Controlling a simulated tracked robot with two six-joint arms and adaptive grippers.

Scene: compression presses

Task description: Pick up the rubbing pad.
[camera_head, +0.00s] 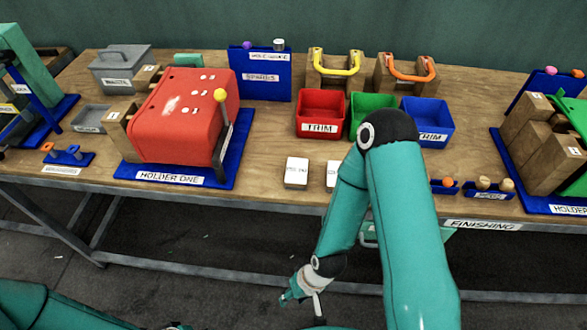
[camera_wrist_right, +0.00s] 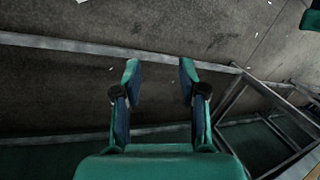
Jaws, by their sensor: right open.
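I cannot tell for sure which thing is the rubbing pad, as the small labels are not readable. Two small white labelled blocks lie at the bench's front edge: the left white block (camera_head: 297,172) and the right white block (camera_head: 332,174), which my right arm partly hides. My right gripper (camera_head: 290,297) hangs low in front of the bench, below its top and well apart from the blocks. In the right wrist view the gripper (camera_wrist_right: 158,75) is open and empty, with dark floor beyond its fingers. My left gripper does not show.
The wooden bench (camera_head: 270,135) bears a red press (camera_head: 180,125) on a blue base, a red bin (camera_head: 318,105), a green bin (camera_head: 370,105) and a blue bin (camera_head: 432,118). Small blue trays (camera_head: 488,194) sit at the front right. A metal rail runs below the bench.

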